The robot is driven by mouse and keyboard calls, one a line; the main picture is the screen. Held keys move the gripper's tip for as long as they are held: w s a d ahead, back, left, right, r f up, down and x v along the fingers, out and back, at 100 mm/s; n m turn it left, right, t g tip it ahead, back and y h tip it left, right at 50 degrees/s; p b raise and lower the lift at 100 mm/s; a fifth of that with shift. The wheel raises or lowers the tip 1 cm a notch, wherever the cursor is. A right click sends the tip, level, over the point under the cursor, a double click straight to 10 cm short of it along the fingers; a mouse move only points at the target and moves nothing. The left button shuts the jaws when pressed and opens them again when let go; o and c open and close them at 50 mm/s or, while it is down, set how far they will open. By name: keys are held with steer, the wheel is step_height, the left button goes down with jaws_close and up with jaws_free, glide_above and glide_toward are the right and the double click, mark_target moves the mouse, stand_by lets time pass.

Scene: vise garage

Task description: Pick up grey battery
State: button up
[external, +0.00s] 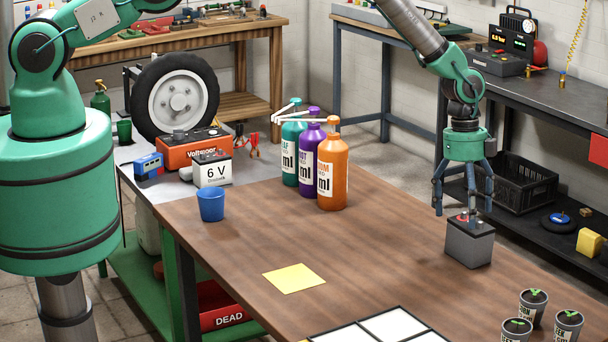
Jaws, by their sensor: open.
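The grey battery (469,245) stands upright on the brown wooden table, toward its right side. The fingertips look level with or just above the battery's top edge. I cannot tell whether they touch it.
On the table (370,261) are a blue cup (211,204), a yellow note (294,278), teal, purple and orange bottles (332,165), a white-panelled tray (390,326) and potted seedlings (532,305). A white 6 V battery (212,168) stands at back left. The middle is clear.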

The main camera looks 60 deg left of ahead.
mark_target(467, 224)
steer(key=shift+d+f+p, duration=0.15)
steer(key=shift+f+p, duration=0.05)
steer(key=shift+f, duration=0.9)
steer(key=shift+d+f+p, duration=0.15)
steer(key=shift+f+p, duration=0.05)
steer(key=shift+f, duration=0.85)
steer(key=c, duration=1.7)
steer(key=shift+w+r, duration=0.1)
steer(key=c, duration=0.4)
steer(key=shift+o, duration=0.2)
steer(key=shift+r, duration=0.2)
steer(key=shift+r+b, duration=0.45)
steer(key=shift+r, duration=1.05)
steer(key=s+a+b, duration=0.1)
steer(key=s+a, duration=0.2)
steer(key=s, duration=0.4)
steer(key=s+a+r+b, duration=0.1)
steer(key=s+a, duration=0.3)
steer(key=s, duration=0.3)
steer(key=shift+s+r, duration=0.2)
steer(key=shift+r, duration=0.1)
